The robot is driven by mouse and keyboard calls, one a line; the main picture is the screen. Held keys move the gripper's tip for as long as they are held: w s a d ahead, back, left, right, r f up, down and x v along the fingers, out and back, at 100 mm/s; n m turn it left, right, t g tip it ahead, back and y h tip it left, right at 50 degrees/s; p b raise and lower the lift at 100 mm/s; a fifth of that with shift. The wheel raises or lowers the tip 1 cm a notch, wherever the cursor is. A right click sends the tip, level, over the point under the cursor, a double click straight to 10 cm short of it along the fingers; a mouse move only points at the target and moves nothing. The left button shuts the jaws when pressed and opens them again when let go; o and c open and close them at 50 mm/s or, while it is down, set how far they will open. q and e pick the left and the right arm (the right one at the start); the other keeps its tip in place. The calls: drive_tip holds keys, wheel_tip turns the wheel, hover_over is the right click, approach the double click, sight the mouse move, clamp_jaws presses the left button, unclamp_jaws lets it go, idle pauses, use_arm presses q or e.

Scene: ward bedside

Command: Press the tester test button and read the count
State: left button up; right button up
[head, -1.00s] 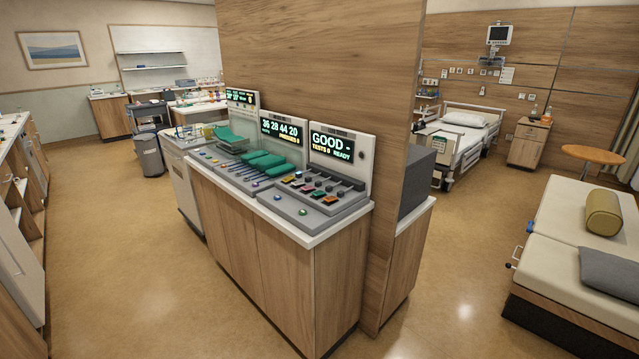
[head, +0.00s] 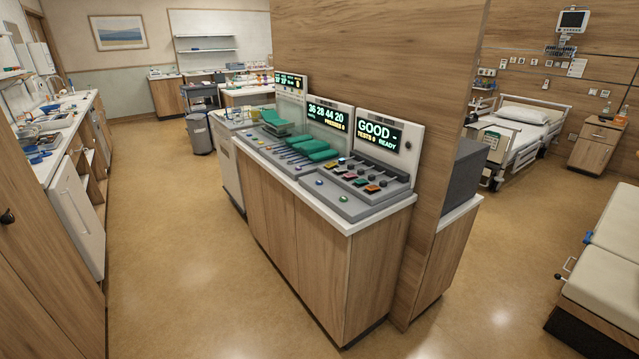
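The tester (head: 389,144) stands at the near end of a white-topped wooden counter (head: 352,226). On the low front panel are a blue button (head: 319,183) and a greenish button (head: 345,198). I cannot read any label telling which is the test button. Neither of my grippers is in view.
A machine with green pads (head: 318,150) and a screen reading 36 28 44 20 stands beside the tester. A wooden partition (head: 400,60) rises behind them. The floor (head: 190,270) in front is clear. A worktop (head: 62,120) runs along the left, and a couch (head: 600,285) stands at right.

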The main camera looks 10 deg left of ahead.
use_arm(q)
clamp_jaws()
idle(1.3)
